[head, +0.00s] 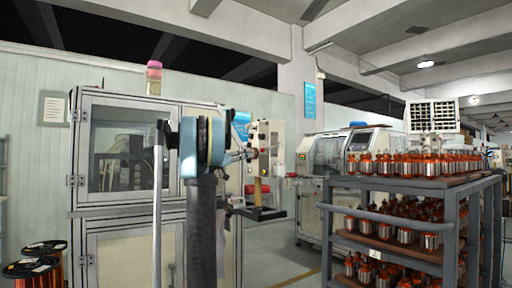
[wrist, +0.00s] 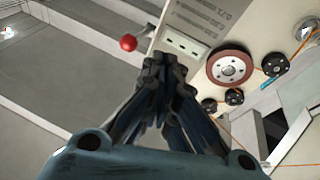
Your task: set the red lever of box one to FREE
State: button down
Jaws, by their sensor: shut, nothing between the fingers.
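The red lever's ball knob (wrist: 128,43) shows in the wrist view, on a short rod at the left edge of a pale box (wrist: 200,60). Which box this is by number I cannot read, nor which setting the lever is at. My gripper (wrist: 165,62) is shut and empty. Its fingertips appear below and to the right of the knob, in front of the box face, apart from the knob in the picture. In the head view my gripper (head: 254,153) reaches toward a pale upright box (head: 264,135), partly hidden by my arm. The lever is not clear there.
The box face carries a reddish-brown wheel (wrist: 232,68), several black rollers and an orange wire. A glazed machine cabinet (head: 125,215) stands behind my arm at left. A grey rack (head: 400,192) with copper-wound armatures stands at right. Wire spools (head: 32,272) stand lower left.

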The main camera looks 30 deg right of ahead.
notch_tip(320, 180, up, 8)
jog(key=d+n+t+y, duration=0.1)
jog(key=d+y, duration=0.1)
jog(key=y, duration=0.2)
jog(key=s+a+r+n+t+y, duration=0.1)
jog(key=s+a+r+y, duration=0.1)
jog(key=r+y, duration=0.15)
jog(key=s+a+r+t+y, duration=0.1)
jog(key=s+a+r+y, duration=0.1)
jog(key=r, duration=0.2)
send_near(272, 147)
jog(key=d, duration=0.1)
jog(key=w+d+f, duration=0.1)
jog(key=shift+w+d, duration=0.25)
jog(key=shift+d, duration=0.1)
jog(key=shift+s+a+f, duration=0.1)
jog(key=shift+a+f, duration=0.1)
jog(key=shift+f, duration=0.3)
jog(key=shift+a+h, duration=0.1)
jog(key=shift+h, duration=0.15)
